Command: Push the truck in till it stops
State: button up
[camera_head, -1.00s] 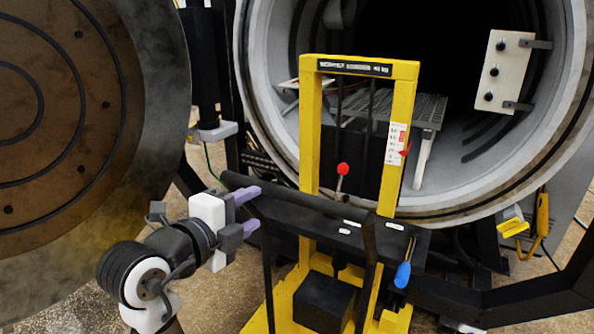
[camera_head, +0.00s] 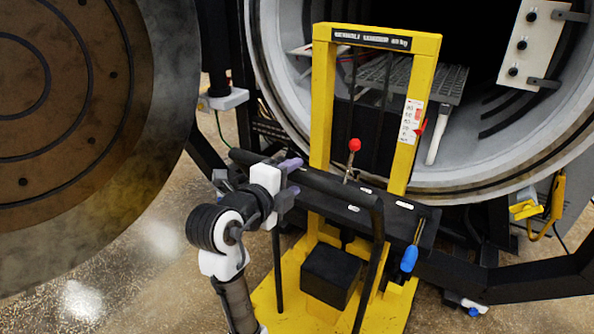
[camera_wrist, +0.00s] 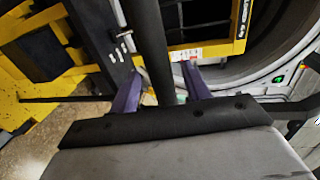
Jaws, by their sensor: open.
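The truck (camera_head: 322,110) is a yellow upright frame on a yellow base, standing in front of the open furnace (camera_head: 470,190). A black push bar (camera_head: 335,184) runs across its near side. My gripper (camera_head: 291,176) is at the bar's left part, with purple fingers pointing to the right. In the wrist view the bar (camera_wrist: 147,45) passes between the two fingers of my gripper (camera_wrist: 162,80), which are apart; I cannot tell whether either touches it. The truck's front end is hidden behind its frame and black deck, so contact with the furnace cannot be seen.
A large round door (camera_head: 90,130) stands open at the left. A wire rack (camera_head: 440,80) sits inside the chamber. The truck carries a red-knobbed lever (camera_head: 355,145) and a blue-handled tool (camera_head: 409,258). Black rails flank it at right. Bare floor shows at lower left.

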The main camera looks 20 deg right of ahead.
jog(key=shift+x, duration=1.25)
jog(key=shift+w, duration=0.1)
grip_shut()
